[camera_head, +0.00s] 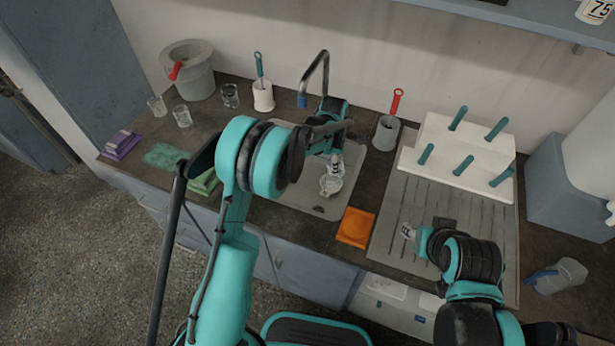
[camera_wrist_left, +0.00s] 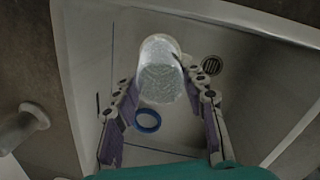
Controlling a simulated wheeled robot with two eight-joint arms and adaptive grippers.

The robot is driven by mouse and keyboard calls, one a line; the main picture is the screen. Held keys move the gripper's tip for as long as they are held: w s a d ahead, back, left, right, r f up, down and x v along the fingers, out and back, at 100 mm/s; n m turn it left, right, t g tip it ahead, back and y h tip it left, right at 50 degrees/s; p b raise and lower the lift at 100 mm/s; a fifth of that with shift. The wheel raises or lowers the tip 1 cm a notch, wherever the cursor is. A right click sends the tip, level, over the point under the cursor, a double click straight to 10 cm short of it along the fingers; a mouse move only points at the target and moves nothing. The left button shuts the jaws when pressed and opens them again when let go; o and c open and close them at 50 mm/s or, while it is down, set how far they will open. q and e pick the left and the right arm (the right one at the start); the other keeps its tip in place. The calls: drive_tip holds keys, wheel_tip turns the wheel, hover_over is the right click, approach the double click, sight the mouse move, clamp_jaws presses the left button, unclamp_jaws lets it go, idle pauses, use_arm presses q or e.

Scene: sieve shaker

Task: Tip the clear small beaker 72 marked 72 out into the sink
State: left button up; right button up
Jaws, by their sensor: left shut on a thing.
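The sink (camera_head: 291,203) is a pale rectangular basin in the middle of the counter, with its drain also in the left wrist view (camera_wrist_left: 211,65). My left gripper (camera_head: 334,163) is over the sink, shut on a clear small beaker (camera_head: 331,184). In the left wrist view the beaker (camera_wrist_left: 160,68) sits between the fingertips, looking whitish and grainy; it appears tilted. I cannot read a number on it or tell what is inside. My right gripper (camera_head: 408,231) is above the ribbed draining board, apart from the sink; its finger gap is unclear.
A tap (camera_head: 324,72) with a blue tip arches behind the sink. Clear beakers (camera_head: 182,116) and a grey bucket (camera_head: 190,72) stand at the back left. An orange cloth (camera_head: 355,227) lies right of the sink. A white peg rack (camera_head: 462,150) stands on the draining board (camera_head: 392,206).

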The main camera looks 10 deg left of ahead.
use_arm(q)
drive_tip(key=shift+s+a+r+t+h, duration=0.25)
drive_tip(key=shift+s+a+t+h, duration=0.4)
drive_tip(key=shift+a+h, duration=0.3)
idle(0.9)
drive_tip(key=shift+s+a+r+t+h+b, duration=0.15)
drive_tip(key=shift+s+a+t+h+b, duration=0.2)
drive_tip(key=shift+a+h, duration=0.2)
drive_tip(key=shift+s+a+r+t+h+b, duration=0.15)
drive_tip(key=shift+s+a+t+h+b, duration=0.05)
drive_tip(key=shift+s+a+t+h, duration=0.25)
idle(1.1)
drive_tip(key=shift+a+r+t+h+b, duration=0.15)
drive_tip(key=shift+a+t+h+b, duration=0.25)
drive_tip(key=shift+h, duration=0.45)
idle(0.4)
drive_tip(key=shift+s+a+r+t+h+b, duration=0.15)
drive_tip(key=shift+t+h+b, duration=0.35)
drive_tip(key=shift+h+b, duration=0.25)
drive_tip(key=shift+s+a+r+t+h+b, duration=0.1)
drive_tip(key=shift+t+h+b, duration=0.35)
drive_tip(key=shift+h+b, duration=0.25)
idle(1.3)
